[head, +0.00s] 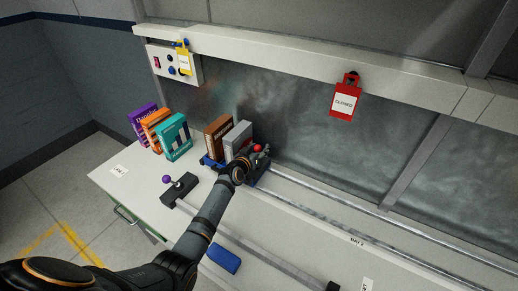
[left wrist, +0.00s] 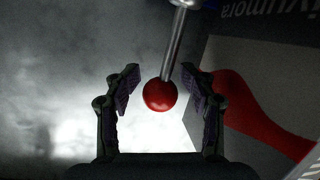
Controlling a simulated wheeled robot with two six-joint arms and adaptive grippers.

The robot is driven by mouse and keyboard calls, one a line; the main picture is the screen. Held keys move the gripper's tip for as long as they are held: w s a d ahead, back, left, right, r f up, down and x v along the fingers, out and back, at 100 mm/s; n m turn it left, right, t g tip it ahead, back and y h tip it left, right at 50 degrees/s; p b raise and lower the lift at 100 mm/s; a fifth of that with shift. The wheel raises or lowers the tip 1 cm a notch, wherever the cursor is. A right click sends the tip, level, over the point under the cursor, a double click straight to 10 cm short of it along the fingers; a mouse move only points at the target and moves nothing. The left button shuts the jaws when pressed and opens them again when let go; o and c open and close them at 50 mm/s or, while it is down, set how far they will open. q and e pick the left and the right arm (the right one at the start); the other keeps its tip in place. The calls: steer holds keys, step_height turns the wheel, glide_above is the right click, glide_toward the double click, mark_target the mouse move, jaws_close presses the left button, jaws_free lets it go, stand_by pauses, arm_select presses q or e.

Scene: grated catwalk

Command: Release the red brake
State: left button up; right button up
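The red brake shows as a red ball knob (head: 257,148) beside the far end of my left arm in the head view. In the left wrist view the red ball (left wrist: 160,95) sits at the end of a metal rod, between the two fingers. My left gripper (head: 249,160) is at the knob, and it also shows in the left wrist view (left wrist: 161,92). Its fingers are open, with a gap on each side of the ball. The brake's base is mostly hidden behind my gripper. My right gripper is not in view.
Grey and brown boxes (head: 217,138) stand just left of the gripper; a grey box (left wrist: 265,80) is close by the right finger. Teal, orange and purple boxes (head: 174,138) stand farther left. A purple-knobbed lever (head: 167,179) and a blue block (head: 224,258) are on the counter. Long rails run right.

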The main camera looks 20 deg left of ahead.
arm_select(q)
steer(key=shift+s, duration=0.1)
steer(key=v, duration=1.1)
steer(key=shift+s+r, duration=0.2)
steer(key=shift+s, duration=0.2)
